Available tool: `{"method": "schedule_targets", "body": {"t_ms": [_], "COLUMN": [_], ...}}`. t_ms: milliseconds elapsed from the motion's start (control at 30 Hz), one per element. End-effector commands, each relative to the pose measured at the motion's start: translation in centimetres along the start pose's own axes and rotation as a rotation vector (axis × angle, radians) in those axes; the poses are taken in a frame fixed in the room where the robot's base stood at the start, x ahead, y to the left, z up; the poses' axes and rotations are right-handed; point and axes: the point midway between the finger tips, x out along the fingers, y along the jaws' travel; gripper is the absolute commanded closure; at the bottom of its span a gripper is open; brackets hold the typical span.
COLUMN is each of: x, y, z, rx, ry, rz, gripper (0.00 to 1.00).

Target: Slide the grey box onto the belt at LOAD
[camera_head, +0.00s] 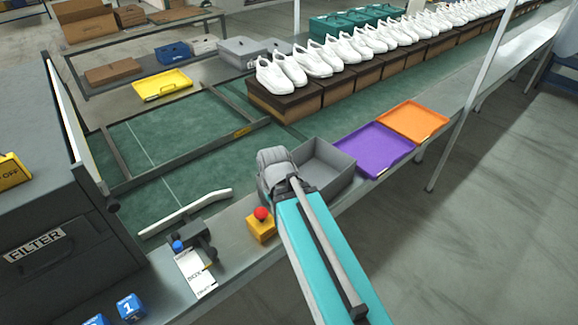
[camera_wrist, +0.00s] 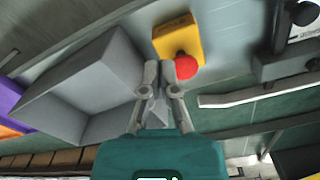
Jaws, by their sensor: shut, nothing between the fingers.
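The grey box (camera_head: 334,170) is open-topped and empty. It stands on the near ledge of the line, beside the green belt (camera_head: 160,140), in the head view. My gripper (camera_wrist: 159,70) is shut and empty in the wrist view, with its fingertips close to the end of the grey box (camera_wrist: 85,85) that faces the red button. I cannot tell whether they touch the box. In the head view my wrist hides the fingers and the box's left end. No LOAD marking is readable.
A yellow box with a red button (camera_head: 261,214) stands close to my wrist. A purple tray (camera_head: 374,149) and an orange tray (camera_head: 413,121) lie right of the grey box. A pale curved bar (camera_head: 186,212) crosses the near belt. White shoes (camera_head: 282,70) on brown boxes line the far side.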

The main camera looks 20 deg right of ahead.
Motion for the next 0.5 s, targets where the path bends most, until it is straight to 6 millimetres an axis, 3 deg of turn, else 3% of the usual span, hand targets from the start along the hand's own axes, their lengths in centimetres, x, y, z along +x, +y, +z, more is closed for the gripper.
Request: {"method": "schedule_targets", "body": {"t_ms": [133, 267, 500], "x": [0.2, 0.6, 1.4], "y": [0.7, 3.9, 9.4], "z": [-1.8, -4.8, -12.7], "rx": [-0.022, -0.067, -0.202], "ry": [0.016, 0.047, 0.149], "rz": [-0.011, -0.029, -0.062], "gripper": [1.00, 1.00, 1.00]}}
